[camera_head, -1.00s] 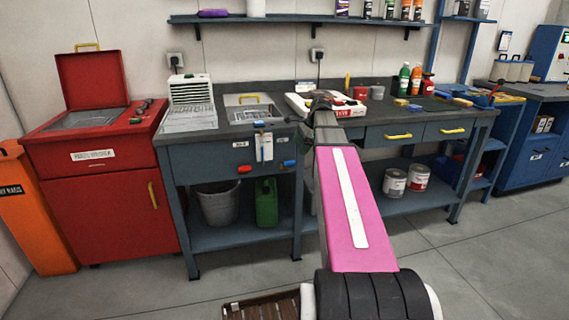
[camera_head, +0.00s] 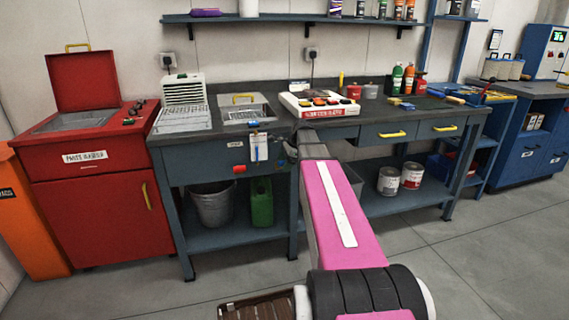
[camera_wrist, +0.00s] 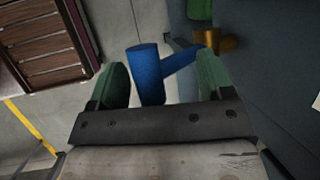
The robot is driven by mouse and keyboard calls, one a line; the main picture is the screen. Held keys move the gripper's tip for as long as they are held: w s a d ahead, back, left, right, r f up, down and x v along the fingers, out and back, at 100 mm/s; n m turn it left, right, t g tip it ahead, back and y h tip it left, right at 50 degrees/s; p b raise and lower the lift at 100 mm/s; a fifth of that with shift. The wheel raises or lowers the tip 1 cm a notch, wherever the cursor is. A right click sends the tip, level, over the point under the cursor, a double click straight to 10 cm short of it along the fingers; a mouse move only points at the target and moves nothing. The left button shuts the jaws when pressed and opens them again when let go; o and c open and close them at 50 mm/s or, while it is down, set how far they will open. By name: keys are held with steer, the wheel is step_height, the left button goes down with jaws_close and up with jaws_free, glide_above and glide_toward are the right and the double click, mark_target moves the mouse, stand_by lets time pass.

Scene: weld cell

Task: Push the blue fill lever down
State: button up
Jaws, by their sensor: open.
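The blue fill lever (camera_wrist: 148,72) shows in the wrist view as a blue cylinder grip with a blue stem running right toward a brass-coloured fitting (camera_wrist: 208,39). My gripper (camera_wrist: 162,64) is open, with its two green fingers apart. In this view the lever's grip lies between the fingers, nearer the left one, and its stem reaches toward the right one. I cannot tell whether either finger touches it. In the head view my forearm reaches to the bench front, and the lever is hidden behind the end of my arm.
A red lever (camera_head: 239,170) and a clipboard (camera_head: 258,149) are on the bench front (camera_head: 210,163), left of my arm. A grey bucket (camera_head: 213,205) and green can (camera_head: 262,200) stand on the lower shelf. A slatted wooden pallet (camera_wrist: 45,45) lies on the floor.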

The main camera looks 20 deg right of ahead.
steer(key=c, duration=1.2)
